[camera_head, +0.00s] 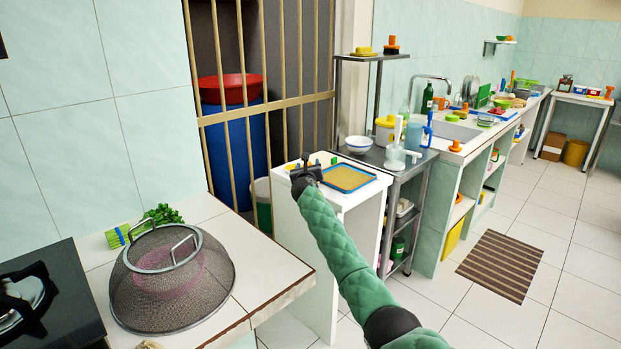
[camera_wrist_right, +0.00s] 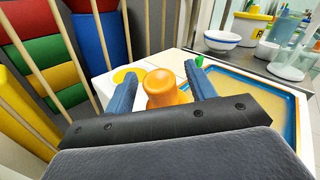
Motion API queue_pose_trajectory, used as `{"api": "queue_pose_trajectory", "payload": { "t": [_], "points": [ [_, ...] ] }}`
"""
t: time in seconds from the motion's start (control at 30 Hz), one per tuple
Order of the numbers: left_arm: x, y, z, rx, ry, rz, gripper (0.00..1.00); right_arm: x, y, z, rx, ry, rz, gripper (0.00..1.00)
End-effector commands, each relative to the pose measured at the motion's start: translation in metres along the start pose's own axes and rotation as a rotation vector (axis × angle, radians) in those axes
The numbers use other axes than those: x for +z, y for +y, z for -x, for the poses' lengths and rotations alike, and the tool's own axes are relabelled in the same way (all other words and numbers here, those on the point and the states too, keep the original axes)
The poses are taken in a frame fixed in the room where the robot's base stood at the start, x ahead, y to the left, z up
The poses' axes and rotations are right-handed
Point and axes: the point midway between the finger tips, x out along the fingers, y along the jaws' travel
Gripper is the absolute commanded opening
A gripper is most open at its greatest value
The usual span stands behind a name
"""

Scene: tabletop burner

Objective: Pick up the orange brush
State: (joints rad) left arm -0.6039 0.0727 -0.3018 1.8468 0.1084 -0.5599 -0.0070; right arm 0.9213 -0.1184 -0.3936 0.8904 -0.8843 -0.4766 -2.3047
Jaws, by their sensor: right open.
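The orange brush (camera_wrist_right: 167,90) shows in the right wrist view, its rounded orange top pointing up at the camera. It stands on a white counter (camera_wrist_right: 186,62). My right gripper (camera_wrist_right: 162,84) is open, with one blue-grey finger to the left of the brush and one to the right. I cannot tell whether either finger touches it. My left gripper is out of view.
A blue-rimmed tray (camera_head: 373,178) with a tan inside lies just right of my right gripper. A white bowl (camera_head: 359,144) and bottles stand on the metal table behind. A mesh dome (camera_head: 212,270) sits on the nearer counter. Metal bars (camera_head: 224,125) rise behind the gripper.

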Motion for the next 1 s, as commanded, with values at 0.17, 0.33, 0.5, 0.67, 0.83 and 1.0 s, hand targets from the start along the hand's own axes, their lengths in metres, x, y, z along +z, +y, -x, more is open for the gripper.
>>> {"api": "queue_pose_trajectory", "payload": {
  "t": [0.17,0.33,0.5,0.67,0.83,1.0],
  "points": [
    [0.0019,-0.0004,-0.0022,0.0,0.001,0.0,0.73,-0.0007,-0.0002,-0.0096,0.001,0.001,-0.001,0.55],
    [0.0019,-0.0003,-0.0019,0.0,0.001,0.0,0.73,-0.0001,-0.0002,-0.0103,0.001,0.0,-0.001,0.55],
    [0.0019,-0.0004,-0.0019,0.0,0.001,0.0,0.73,-0.0003,-0.0002,-0.0102,0.001,0.0,-0.001,0.4],
    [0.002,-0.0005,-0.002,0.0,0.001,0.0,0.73,-0.0004,-0.0002,-0.0101,0.001,0.001,-0.001,0.08],
    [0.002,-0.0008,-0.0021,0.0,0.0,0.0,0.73,-0.0002,-0.0002,-0.0101,0.001,0.0,-0.001,0.06],
    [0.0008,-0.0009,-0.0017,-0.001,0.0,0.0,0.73,0.0032,-0.0013,-0.0102,0.001,0.0,-0.001,0.06]
  ]
}}
